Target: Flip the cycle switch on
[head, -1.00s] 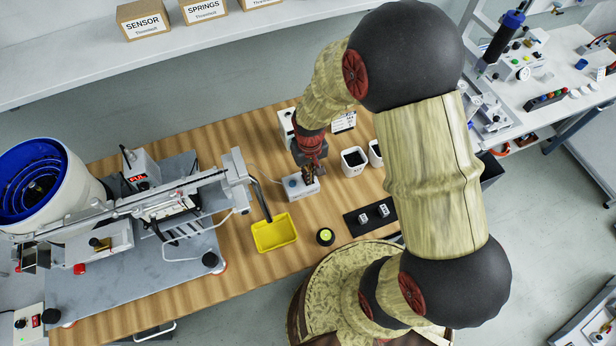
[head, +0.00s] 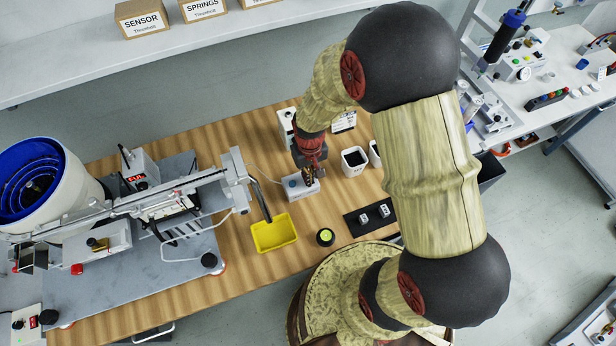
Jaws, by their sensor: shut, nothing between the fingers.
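My gripper (head: 309,180) is shut and points down at the right part of this box. Its fingertips are at or just above the top of the box; I cannot tell whether they touch. The fingers cover that part, so I cannot see a switch there or its position.
White cups (head: 354,161) and a black mat (head: 371,216) with two small parts are to the right. The feeder's rail (head: 170,193) ends close on the left.

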